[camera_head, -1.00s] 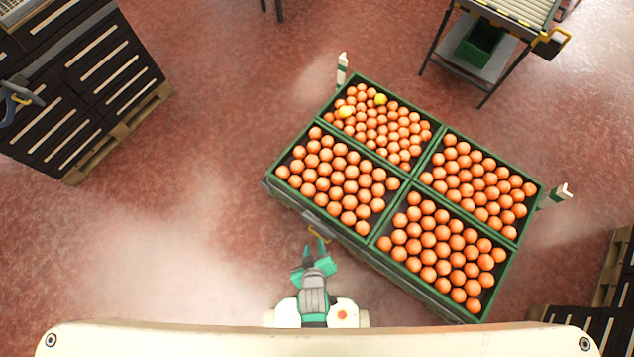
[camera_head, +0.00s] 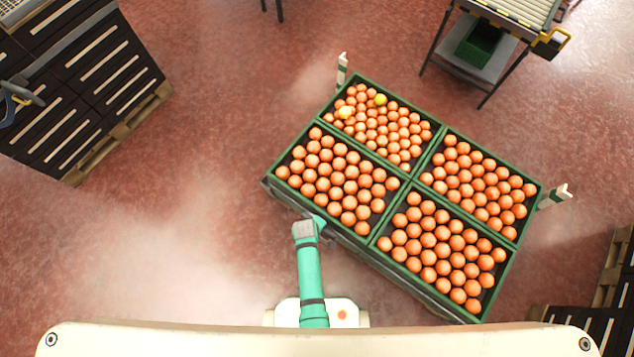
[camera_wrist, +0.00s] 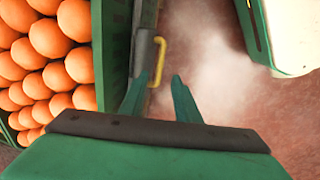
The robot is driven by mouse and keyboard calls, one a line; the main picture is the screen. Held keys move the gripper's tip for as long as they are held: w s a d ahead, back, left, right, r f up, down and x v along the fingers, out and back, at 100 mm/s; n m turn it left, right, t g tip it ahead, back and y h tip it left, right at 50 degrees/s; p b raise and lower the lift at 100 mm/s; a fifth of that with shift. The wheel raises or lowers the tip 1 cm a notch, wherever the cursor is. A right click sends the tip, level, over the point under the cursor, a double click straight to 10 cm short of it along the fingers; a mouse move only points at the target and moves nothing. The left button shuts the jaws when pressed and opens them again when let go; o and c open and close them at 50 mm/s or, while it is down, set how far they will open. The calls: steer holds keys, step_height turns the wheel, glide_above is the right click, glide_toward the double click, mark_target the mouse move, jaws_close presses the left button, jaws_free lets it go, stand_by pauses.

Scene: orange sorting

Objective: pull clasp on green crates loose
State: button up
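The green crates (camera_head: 388,236) stand as a block of several compartments filled with oranges. The clasp (camera_wrist: 159,61), a yellow handle on a grey bar along the crate's outer side, shows in the wrist view. In the head view my arm hides it. My gripper (camera_wrist: 159,78) is open, its two green fingers apart. The yellow handle appears between and just ahead of the fingertips; I cannot tell whether they touch it. In the head view my gripper (camera_head: 322,226) is at the near left side of the crates.
Two yellow fruits (camera_head: 380,99) lie among the oranges in the far crate. White posts (camera_head: 342,70) stand at two corners. Dark stacked crates (camera_head: 85,90) on a pallet are at the left, and a roller table (camera_head: 490,65) is at the back right. Floor left of the crates is clear.

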steer(key=f, duration=0.4)
steer(key=w+f, duration=0.1)
steer(key=f, duration=0.2)
steer(key=shift+d, duration=0.4)
jaws_close()
